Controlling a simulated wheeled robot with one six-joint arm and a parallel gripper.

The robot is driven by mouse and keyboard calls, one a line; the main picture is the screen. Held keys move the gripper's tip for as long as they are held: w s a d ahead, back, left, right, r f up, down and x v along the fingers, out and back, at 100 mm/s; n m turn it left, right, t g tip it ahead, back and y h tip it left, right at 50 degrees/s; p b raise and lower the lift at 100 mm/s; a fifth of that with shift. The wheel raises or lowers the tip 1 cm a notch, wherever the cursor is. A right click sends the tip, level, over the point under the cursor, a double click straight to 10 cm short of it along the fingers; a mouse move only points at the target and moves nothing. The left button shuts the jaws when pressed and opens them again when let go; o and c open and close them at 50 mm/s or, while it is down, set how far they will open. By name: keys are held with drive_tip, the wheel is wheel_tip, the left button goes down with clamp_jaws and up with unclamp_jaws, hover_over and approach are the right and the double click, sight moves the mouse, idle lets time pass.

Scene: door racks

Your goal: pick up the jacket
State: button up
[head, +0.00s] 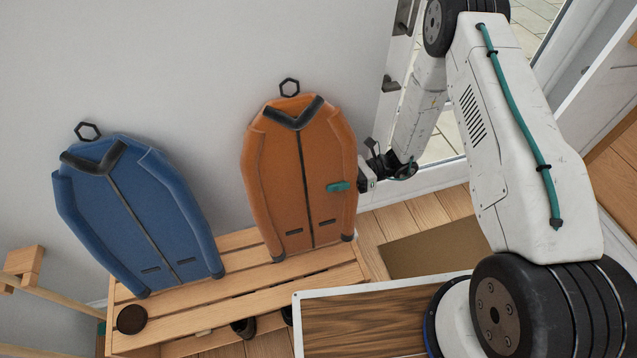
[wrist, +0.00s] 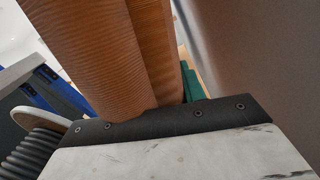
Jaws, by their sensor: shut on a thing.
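The orange jacket (head: 286,180) has a dark collar and a black ring at its top, and it stands upright against the wall above the bench. My gripper (head: 343,186) is at its right edge, with a teal finger across its front. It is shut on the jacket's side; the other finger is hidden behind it. The orange jacket (wrist: 110,50) fills the upper left of the wrist view, with a teal finger just right of it. A blue jacket (head: 135,215) with a similar ring leans to the left, apart from my gripper.
A slatted wooden bench (head: 235,302) lies under the jackets, with a dark round object (head: 131,319) on its left end and dark shoes (head: 243,328) below. A brown mat (head: 440,245) lies on the floor by the glazed door. A wood-topped surface (head: 365,325) is in front.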

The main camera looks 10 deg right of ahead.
sight(336, 176)
drive_tip(key=r, duration=0.4)
drive_tip(key=s+r, duration=0.1)
drive_tip(key=r, duration=0.2)
drive_tip(key=shift+s+d, duration=0.1)
drive_tip(key=shift+d, duration=0.05)
drive_tip(key=s+d, duration=0.2)
drive_tip(key=s, duration=0.7)
drive_tip(key=s+d, duration=0.1)
drive_tip(key=s, duration=0.8)
drive_tip(key=shift+s+d, duration=0.2)
drive_tip(key=shift+d, duration=0.15)
drive_tip(key=shift+w, duration=0.1)
